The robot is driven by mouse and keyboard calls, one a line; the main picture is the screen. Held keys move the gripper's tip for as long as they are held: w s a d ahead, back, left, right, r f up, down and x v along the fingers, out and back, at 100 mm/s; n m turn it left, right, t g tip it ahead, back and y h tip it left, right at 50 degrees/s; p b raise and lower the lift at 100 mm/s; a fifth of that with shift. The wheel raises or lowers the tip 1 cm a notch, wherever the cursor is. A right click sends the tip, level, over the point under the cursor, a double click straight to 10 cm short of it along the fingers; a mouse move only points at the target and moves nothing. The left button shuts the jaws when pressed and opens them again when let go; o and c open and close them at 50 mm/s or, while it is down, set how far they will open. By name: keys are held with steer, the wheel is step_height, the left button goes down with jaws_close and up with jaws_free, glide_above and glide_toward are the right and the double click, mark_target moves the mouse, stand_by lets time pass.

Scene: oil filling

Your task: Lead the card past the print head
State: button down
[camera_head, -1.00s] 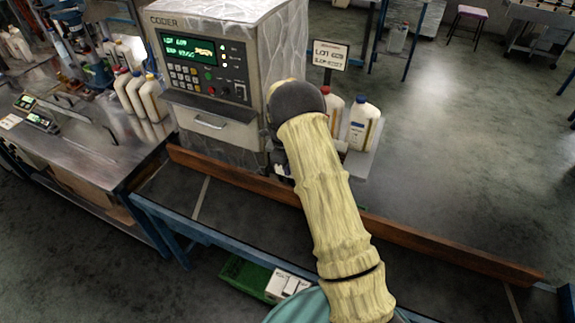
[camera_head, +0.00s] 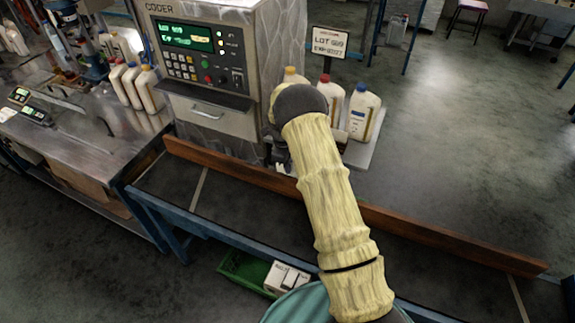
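The coder machine (camera_head: 210,75) stands behind the wooden rail, with a lit green display and a keypad on its front. My arm, in a pale yellow sleeve, reaches from the bottom of the view up to the machine's right side. My gripper (camera_head: 281,165) shows only in part, below the dark wrist, close to the machine's lower right side and above the wooden rail. Its fingers are too small and too covered to tell open from shut. I cannot make out the card or the print head; the arm covers that area.
A long wooden rail (camera_head: 440,236) runs along the dark bench (camera_head: 245,215). Several bottles (camera_head: 362,113) stand on a shelf right of the machine, near a lot sign (camera_head: 329,42). More bottles (camera_head: 147,90) stand at left. A green crate (camera_head: 245,270) sits below the bench.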

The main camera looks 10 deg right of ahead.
steer(key=f, duration=0.1)
steer(key=w+d+f+b, duration=0.1)
steer(key=f+b, duration=0.1)
steer(key=shift+w+d+f, duration=0.15)
steer(key=shift+w+f, duration=0.2)
steer(key=shift+w+d+f+b, duration=0.35)
steer(key=shift+w+b, duration=0.25)
steer(key=shift+b, duration=0.1)
steer(key=shift+r, duration=0.1)
steer(key=shift+w+a+b, duration=0.4)
steer(key=shift+w+a, duration=0.15)
steer(key=shift+a, duration=0.25)
steer(key=shift+w+a+b, duration=0.35)
steer(key=shift+w+a, duration=0.15)
steer(key=shift+a, duration=0.25)
steer(key=shift+w+a+b, duration=0.4)
steer(key=shift+w+a, duration=0.15)
steer(key=shift+a, duration=0.2)
steer(key=shift+w+a+b, duration=0.4)
steer(key=shift+w+a, duration=0.15)
steer(key=shift+a, duration=0.2)
